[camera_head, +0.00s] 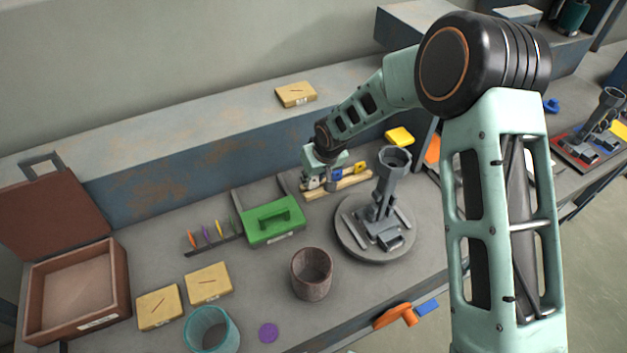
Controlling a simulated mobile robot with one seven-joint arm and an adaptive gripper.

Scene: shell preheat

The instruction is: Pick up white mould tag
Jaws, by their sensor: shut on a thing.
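My gripper (326,182) is lowered at the left end of a light wooden rack (345,183) near the back of the bench. It is shut on a small pale piece, which appears to be the white mould tag (312,183); the fingers hide much of it. I cannot tell whether it is clear of the rack. A blue tag (337,174) stands just right of the fingers, and a yellow tag (359,167) is further right on the rack.
A grey round stand (377,240) with a tall post is right of the rack. A green box (270,221) and thin coloured sticks (206,232) are left. A brown cup (312,273) is in front. A raised ledge (170,165) runs behind.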

